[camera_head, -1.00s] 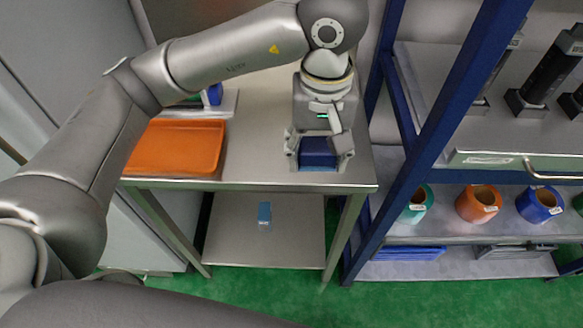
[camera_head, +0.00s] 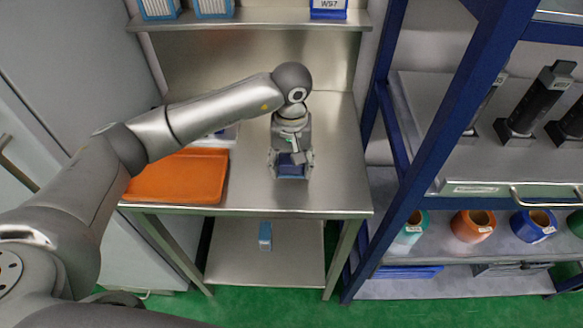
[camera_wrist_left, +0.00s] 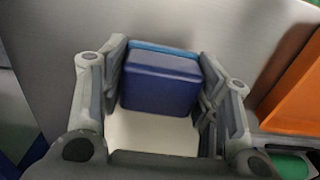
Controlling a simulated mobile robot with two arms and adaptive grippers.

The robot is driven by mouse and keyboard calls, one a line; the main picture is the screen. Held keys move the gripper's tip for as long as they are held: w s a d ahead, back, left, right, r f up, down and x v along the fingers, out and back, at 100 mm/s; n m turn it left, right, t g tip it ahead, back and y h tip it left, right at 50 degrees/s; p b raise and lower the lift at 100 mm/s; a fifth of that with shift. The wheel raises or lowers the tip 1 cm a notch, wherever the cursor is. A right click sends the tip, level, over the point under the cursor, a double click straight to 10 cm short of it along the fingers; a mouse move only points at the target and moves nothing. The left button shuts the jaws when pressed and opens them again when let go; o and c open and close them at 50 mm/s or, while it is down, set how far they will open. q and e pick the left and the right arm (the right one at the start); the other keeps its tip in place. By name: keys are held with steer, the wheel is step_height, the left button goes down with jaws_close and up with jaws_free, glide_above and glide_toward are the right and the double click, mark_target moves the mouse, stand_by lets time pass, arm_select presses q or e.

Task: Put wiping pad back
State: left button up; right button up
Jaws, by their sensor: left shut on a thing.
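The wiping pad is a dark blue block (camera_wrist_left: 160,82) with a lighter blue rear edge and a pale part beneath, seen between the fingers in the left wrist view. In the head view the pad (camera_head: 291,171) is small and partly covered by the gripper. My left gripper (camera_head: 291,165) is shut on the pad, over the right half of the steel table (camera_head: 335,185). Whether the pad touches the table top is hard to tell. My right gripper is not in view.
An orange tray (camera_head: 178,178) lies on the table left of the gripper. A shelf (camera_head: 255,19) above the table's back holds blue-framed boxes (camera_head: 213,8) and a blue holder (camera_head: 328,9). A blue-framed rack (camera_head: 440,150) stands at right. The table's right side is clear.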

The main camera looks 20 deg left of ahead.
mark_target(291, 172)
arm_select(q)
step_height(291, 172, down, 2)
steer(key=shift+s+f+p, duration=0.1)
steer(key=shift+p, duration=0.45)
steer(key=shift+f, duration=0.25)
steer(key=shift+f, duration=0.2)
steer(key=o, duration=1)
steer(key=shift+r, duration=0.1)
